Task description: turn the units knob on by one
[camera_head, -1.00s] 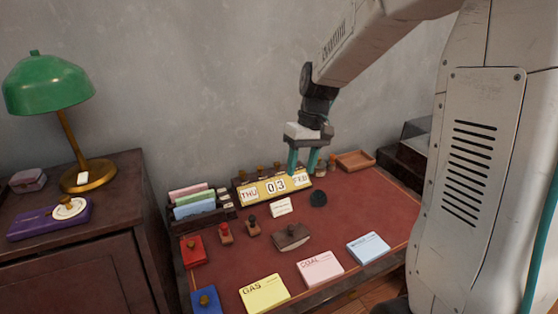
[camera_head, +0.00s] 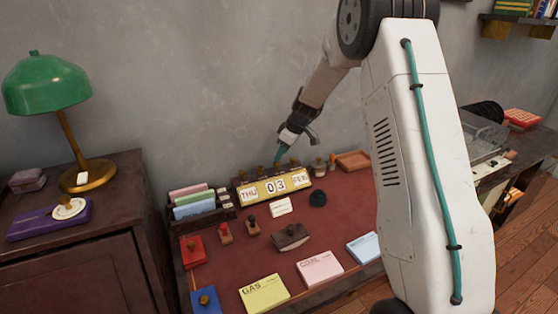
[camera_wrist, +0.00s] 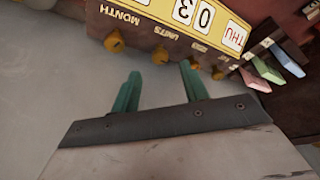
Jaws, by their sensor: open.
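The yellow-fronted calendar block (camera_head: 263,190) stands at the back of the red desk and reads THU, 03, FEB. In the wrist view the calendar (camera_wrist: 160,8) appears upside down, with brass knobs along its labelled brown side. The units knob (camera_wrist: 160,55) sits by the word UNITS. The month knob (camera_wrist: 114,42) is to its left, and two more knobs are to its right. My gripper (camera_wrist: 158,72) is open and empty, its teal fingers on either side of the units knob in the picture, apparently short of it. In the head view my gripper (camera_head: 279,153) is just above and behind the calendar.
Coloured cards (camera_head: 193,210) stand in a holder left of the calendar. Stamps, a dark round pad (camera_head: 317,199) and a small white card (camera_head: 281,207) lie in front. The grey wall is close behind.

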